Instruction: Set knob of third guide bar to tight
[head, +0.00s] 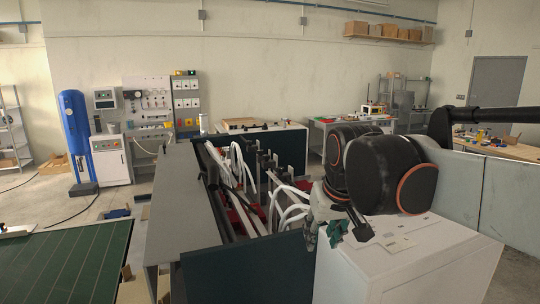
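The box former (245,272) stands in the middle of the head view, with a dark green body and a grey top panel (178,190) on its left. Inside it are upright grey guide bars (253,165), white curved hoses (290,192) and red parts. I cannot make out which bar is the third, and its knob is too small or hidden to tell. My gripper (336,228) is at the machine's right side, beside the white cabinet top, partly covered by my black arm joints. Its fingers are unclear, and I see nothing held.
A white cabinet (410,262) stands against the machine's right side. A dark green table (68,262) is at the lower left. A grey partition (485,195) is at the right. Open floor lies at the back left, near a blue cylinder (75,135).

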